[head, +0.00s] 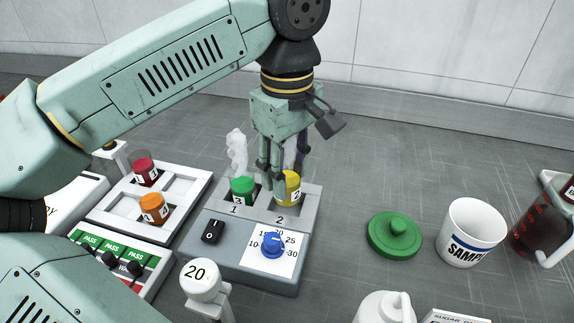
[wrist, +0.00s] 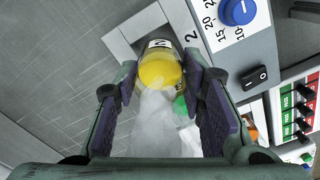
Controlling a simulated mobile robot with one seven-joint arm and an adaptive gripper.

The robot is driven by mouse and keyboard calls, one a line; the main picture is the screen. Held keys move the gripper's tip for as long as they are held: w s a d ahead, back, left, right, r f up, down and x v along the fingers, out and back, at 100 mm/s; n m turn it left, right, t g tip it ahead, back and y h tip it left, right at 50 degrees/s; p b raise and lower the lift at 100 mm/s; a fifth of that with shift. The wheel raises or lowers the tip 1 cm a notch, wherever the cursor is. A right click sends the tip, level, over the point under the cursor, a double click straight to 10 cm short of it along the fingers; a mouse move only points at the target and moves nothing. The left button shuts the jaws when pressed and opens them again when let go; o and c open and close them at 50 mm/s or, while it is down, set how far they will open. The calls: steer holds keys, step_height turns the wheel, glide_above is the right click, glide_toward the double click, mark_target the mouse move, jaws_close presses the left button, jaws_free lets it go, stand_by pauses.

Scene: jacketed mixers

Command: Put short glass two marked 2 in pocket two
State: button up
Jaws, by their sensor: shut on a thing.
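Short glass two, with a yellow top (head: 289,184) and a label marked 2, is upright at pocket two (head: 268,214) of the grey mixer block. It also shows in the wrist view (wrist: 160,70), with part of the pocket's opening visible beside it. I cannot tell whether it rests on the pocket's floor. My gripper (head: 277,178) reaches down from above and is shut on this glass, its fingers on either side of the yellow top. A green-topped glass (head: 243,190) marked 3 stands in pocket one, close to my gripper, with a whitish plume above it.
The block carries a black switch (head: 212,232) and a blue dial (head: 272,245). A white tray (head: 190,212) at left holds red-topped and orange-topped glasses. A green lid (head: 395,235), a SAMPLE mug (head: 470,232) and a dark-filled jug (head: 538,232) stand at right. The bench behind is clear.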

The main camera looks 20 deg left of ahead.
steer(key=shift+f+b, duration=1.1)
steer(key=shift+f, duration=0.5)
steer(key=o, duration=1.3)
steer(key=shift+o, duration=0.2)
steer(key=o, duration=0.5)
steer(key=shift+c, duration=0.2)
steer(key=shift+r, duration=0.1)
steer(key=shift+r+p, duration=2.3)
steer(key=shift+r, duration=0.65)
